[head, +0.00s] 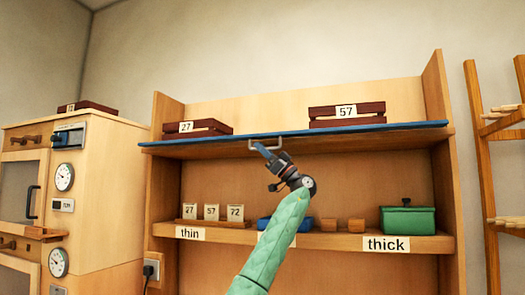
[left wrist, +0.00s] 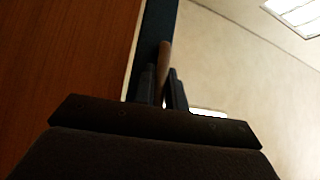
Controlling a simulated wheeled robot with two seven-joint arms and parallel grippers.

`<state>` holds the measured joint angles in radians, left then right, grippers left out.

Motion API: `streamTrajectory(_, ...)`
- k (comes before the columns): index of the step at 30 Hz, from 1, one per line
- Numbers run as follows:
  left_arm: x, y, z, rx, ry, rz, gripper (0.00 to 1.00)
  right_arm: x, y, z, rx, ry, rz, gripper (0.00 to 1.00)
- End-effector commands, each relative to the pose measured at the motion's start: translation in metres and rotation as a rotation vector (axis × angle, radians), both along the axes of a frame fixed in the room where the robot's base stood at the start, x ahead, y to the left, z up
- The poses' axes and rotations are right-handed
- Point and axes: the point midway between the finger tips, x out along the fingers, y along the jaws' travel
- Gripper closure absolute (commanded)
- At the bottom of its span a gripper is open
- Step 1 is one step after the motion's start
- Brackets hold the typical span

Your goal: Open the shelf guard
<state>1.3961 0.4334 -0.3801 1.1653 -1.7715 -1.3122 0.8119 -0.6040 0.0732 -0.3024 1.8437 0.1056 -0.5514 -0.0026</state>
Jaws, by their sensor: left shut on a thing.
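The shelf guard (head: 350,132) is a long blue panel, seen nearly edge-on as a thin strip along the front of the upper shelf. A pale handle (head: 282,140) sits on its underside, left of the middle. My left gripper (head: 262,149) reaches up from below and is shut on this handle. In the left wrist view, the two dark fingers (left wrist: 164,88) close around the handle bar (left wrist: 164,58), and the dark blue guard (left wrist: 159,28) shows behind it. My right gripper is not in view.
Above the guard stand dark red slatted trays marked 27 (head: 206,127) and 57 (head: 347,114). The lower shelf holds number cards (head: 211,212), a blue object (head: 270,223), wooden blocks (head: 343,225) and a green lidded box (head: 407,220). A wooden cabinet (head: 105,170) stands left, a rack (head: 485,160) right.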

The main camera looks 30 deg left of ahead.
Motion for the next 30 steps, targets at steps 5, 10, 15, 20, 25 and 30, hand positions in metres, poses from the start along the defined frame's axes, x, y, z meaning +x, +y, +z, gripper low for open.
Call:
streamTrajectory(5,0.000,0.000,0.000,-0.001,0.000,0.000,1.00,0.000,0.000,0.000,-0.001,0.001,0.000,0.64)
streamTrajectory(10,0.000,0.000,0.000,0.000,0.000,0.000,0.66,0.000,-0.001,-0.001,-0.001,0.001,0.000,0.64)
streamTrajectory(15,0.000,0.000,0.000,0.000,0.000,0.000,0.66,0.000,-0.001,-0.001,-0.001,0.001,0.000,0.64)
streamTrajectory(20,0.000,-0.001,-0.001,0.000,0.001,0.000,0.66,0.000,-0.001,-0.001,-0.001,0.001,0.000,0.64)
streamTrajectory(25,0.004,-0.010,-0.011,0.000,0.001,-0.001,0.66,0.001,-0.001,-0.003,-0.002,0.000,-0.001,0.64)
streamTrajectory(30,0.011,-0.025,-0.028,0.001,0.002,-0.001,0.66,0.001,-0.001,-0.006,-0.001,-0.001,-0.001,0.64)
